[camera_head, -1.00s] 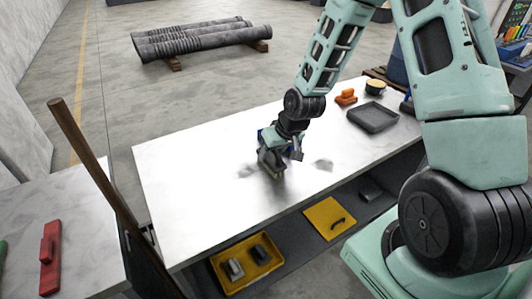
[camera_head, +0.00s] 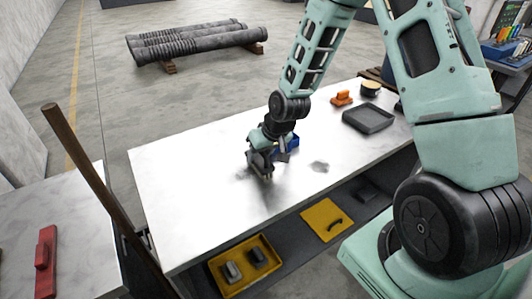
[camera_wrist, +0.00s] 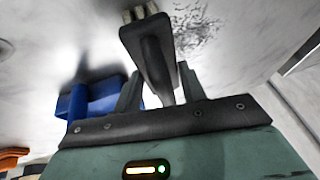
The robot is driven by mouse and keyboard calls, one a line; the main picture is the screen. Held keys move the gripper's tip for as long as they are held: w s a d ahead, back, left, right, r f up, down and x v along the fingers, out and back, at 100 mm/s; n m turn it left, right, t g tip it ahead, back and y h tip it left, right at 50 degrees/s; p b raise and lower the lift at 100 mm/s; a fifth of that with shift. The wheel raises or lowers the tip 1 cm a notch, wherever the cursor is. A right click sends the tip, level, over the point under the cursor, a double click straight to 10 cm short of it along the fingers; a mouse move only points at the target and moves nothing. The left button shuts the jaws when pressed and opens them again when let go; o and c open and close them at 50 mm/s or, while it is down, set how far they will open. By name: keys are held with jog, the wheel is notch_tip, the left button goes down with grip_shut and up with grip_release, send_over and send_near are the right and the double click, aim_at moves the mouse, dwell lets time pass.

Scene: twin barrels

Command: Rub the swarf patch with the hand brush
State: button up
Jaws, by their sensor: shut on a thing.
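My gripper (camera_head: 262,163) is low over the white tabletop, its fingers closed around the dark handle of the hand brush (camera_wrist: 150,45). The brush's pale bristles show at the top of the wrist view. The swarf patch (camera_wrist: 195,35), a dark speckled area, lies right beside the brush there. In the head view the swarf patch (camera_head: 243,174) shows as a grey smudge just left of my gripper, partly hidden by it. I cannot tell whether the bristles touch the table.
A blue handled object (camera_wrist: 95,98) stands close to my gripper; it also shows behind it in the head view (camera_head: 288,144). Another grey smudge (camera_head: 320,167) lies to the right. A dark tray (camera_head: 368,118) and an orange object (camera_head: 341,98) stand farther right. The table's left part is clear.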

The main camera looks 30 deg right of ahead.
jog(key=shift+a+f+b, duration=0.1)
jog(key=shift+a+b, duration=0.3)
jog(key=shift+a, duration=4.95)
jog(key=shift+w+d, duration=0.1)
jog(key=shift+w, duration=0.5)
jog(key=shift+d, duration=3.3)
jog(key=shift+d+p, duration=0.3)
jog(key=shift+d, duration=1.35)
jog(key=shift+d+p, duration=0.4)
jog(key=shift+d, duration=1.4)
jog(key=shift+w, duration=0.6)
jog(key=shift+a, duration=1.7)
jog(key=shift+a+b, duration=0.5)
jog(key=shift+a, duration=3)
